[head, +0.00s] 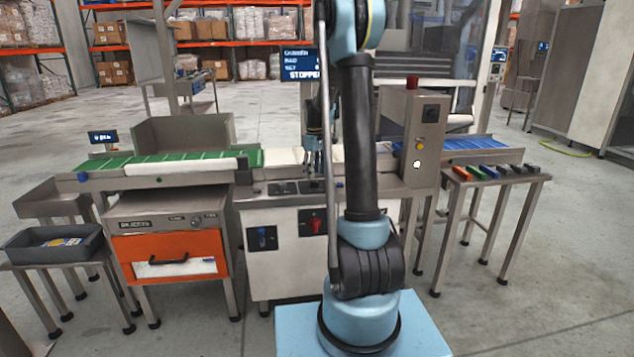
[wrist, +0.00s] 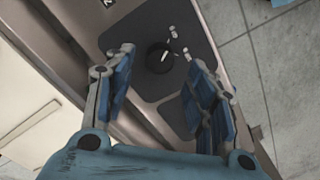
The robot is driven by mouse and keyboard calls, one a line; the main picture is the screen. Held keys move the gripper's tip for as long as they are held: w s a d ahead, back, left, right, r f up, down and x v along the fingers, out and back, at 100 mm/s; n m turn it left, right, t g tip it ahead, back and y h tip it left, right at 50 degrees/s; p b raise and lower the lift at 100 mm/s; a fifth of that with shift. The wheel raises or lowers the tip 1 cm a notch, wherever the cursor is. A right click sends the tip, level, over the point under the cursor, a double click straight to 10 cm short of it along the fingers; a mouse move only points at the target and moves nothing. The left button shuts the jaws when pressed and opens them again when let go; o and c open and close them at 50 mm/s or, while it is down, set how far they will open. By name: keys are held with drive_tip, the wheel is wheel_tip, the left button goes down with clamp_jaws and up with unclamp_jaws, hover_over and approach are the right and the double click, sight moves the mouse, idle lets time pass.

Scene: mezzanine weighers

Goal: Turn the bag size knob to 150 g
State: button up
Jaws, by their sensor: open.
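The knob (wrist: 158,57) is a round black dial with a short white pointer line, set on a dark grey plate (wrist: 132,40). The pointer tilts toward the upper right of the wrist view. Small white labels (wrist: 174,32) sit around it, too small to read. My gripper (wrist: 164,64) is open, one blue-padded finger on each side of the knob, with no contact visible. In the head view my gripper (head: 315,148) hangs over the weigher's worktop, partly hidden by my arm; the knob cannot be made out there.
A second dark plate (wrist: 178,116) lies beside the first. A green conveyor (head: 185,163) runs at left and a blue one (head: 462,145) at right. A grey control post with a red top (head: 426,135) stands right of my arm. A screen (head: 300,64) reads STOPPED.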

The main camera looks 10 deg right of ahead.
sight(315, 181)
drive_tip(key=shift+f, duration=2.1)
